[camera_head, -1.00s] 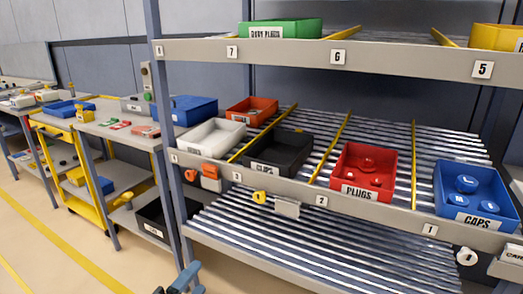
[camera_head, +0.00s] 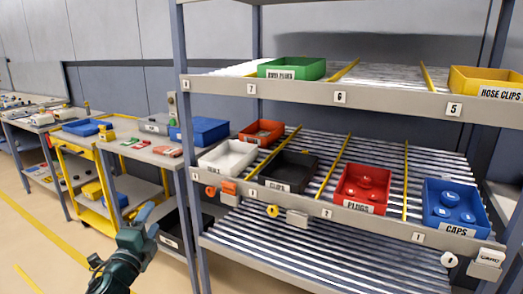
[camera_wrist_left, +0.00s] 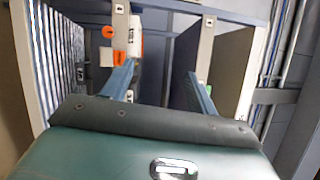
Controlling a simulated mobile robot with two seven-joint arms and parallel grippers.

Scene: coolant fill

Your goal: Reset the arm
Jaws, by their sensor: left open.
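My left gripper (camera_head: 146,216) shows at the lower left of the head view, in front of the workbench and the rack's left post. Its dark green wrist comes up from the bottom edge, with blue-grey fingers pointing up. In the left wrist view its two fingers (camera_wrist_left: 160,88) stand well apart with nothing between them. It is open and empty, clear of the rack. My right gripper is in neither view.
A roller rack (camera_head: 330,211) fills the right side. It holds a red plugs bin (camera_head: 361,207), a blue caps bin (camera_head: 453,230), a dark clips bin (camera_head: 277,187) and a white bin (camera_head: 227,170). A workbench (camera_head: 139,156) stands left. The floor at lower left is clear.

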